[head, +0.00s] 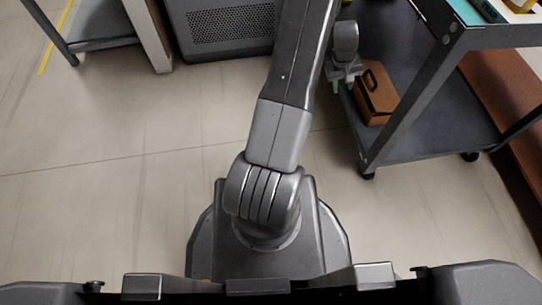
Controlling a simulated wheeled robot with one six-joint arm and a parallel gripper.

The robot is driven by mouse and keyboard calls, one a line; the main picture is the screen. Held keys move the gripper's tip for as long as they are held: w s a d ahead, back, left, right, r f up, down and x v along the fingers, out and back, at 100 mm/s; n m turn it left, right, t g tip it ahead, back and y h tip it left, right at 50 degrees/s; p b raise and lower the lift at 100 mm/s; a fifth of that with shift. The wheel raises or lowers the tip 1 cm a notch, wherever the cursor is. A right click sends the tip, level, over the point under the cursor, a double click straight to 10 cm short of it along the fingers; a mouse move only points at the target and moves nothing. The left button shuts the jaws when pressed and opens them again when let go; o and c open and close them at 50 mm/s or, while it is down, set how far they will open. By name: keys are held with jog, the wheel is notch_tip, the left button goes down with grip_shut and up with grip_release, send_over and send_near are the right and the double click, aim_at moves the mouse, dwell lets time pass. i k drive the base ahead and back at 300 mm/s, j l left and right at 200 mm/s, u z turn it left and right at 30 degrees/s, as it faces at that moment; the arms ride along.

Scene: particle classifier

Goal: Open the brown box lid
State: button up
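The brown box (380,97) sits on the lower shelf of the grey cart at the right, close to the shelf's left edge. A dark handle (370,80) shows on it. Its lid looks shut, though the view is small and from above. My gripper (345,84) is just left of the box, near the handle, with its pale green fingertips pointing down. The fingertips look apart, with nothing seen between them. Whether a finger touches the box I cannot tell. My arm runs up the middle of the view.
The cart's lower shelf (437,127) has bare room right of the box. A slanted cart post (411,95) and the upper shelf stand close over the box's right side. A grey perforated cabinet (222,28) is at the back. The floor left of my arm is clear.

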aim_at(384, 97)
jog(key=k+j, duration=0.25)
jog(key=j, duration=0.15)
jog(key=k+j, duration=0.25)
jog(key=j, duration=0.15)
jog(key=k+j+z, duration=0.1)
jog(key=k+j, duration=0.15)
jog(key=j, duration=0.15)
jog(key=i+l, duration=0.25)
jog(key=l, duration=0.15)
jog(key=i+l, duration=0.25)
jog(key=l, duration=0.15)
jog(key=i+l, duration=0.55)
jog(key=l, duration=0.25)
jog(key=i+l, duration=0.25)
jog(key=l, duration=0.15)
